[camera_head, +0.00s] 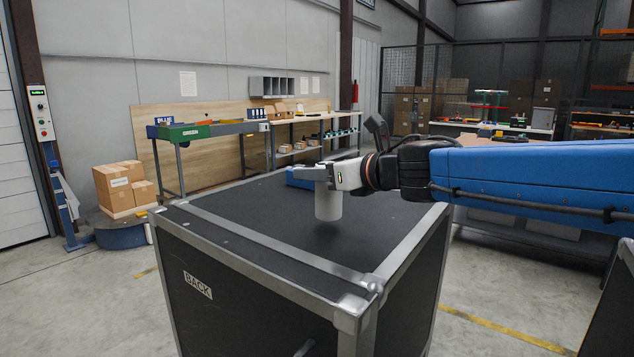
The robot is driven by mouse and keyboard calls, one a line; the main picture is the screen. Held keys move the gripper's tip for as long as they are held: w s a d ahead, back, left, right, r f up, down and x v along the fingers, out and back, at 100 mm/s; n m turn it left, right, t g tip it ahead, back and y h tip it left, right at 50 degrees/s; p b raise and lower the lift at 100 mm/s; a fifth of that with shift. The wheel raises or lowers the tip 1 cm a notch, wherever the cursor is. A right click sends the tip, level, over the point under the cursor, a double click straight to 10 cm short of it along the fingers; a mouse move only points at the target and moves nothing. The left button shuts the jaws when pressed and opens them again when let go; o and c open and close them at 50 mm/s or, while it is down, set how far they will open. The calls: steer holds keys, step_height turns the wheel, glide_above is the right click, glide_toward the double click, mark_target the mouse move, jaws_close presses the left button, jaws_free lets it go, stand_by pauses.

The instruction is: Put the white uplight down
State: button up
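The white uplight (328,205) is a short pale cylinder, upright, over the top of the black flight case (250,205) with metal edges. My gripper (326,178) comes in from the right and is at the upper end of the uplight, with the near finger across it. It appears shut on the uplight; the far finger is mostly hidden. A dark shadow lies on the case top under the uplight. I cannot tell for sure whether its bottom touches the case.
A blue object (300,178) lies on the case top behind my gripper. A raised metal strip (270,245) runs along the case's near side. The case top to the left of the uplight is clear. Cardboard boxes (122,186) stand at the left.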

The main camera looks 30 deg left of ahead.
steer(key=shift+f, duration=1.05)
steer(key=shift+f, duration=0.15)
steer(key=o, duration=1.5)
steer(key=shift+f, duration=0.1)
steer(key=shift+d+r, duration=0.25)
steer(key=v, duration=1.1)
steer(key=shift+s+d+r, duration=0.1)
steer(key=shift+d, duration=0.15)
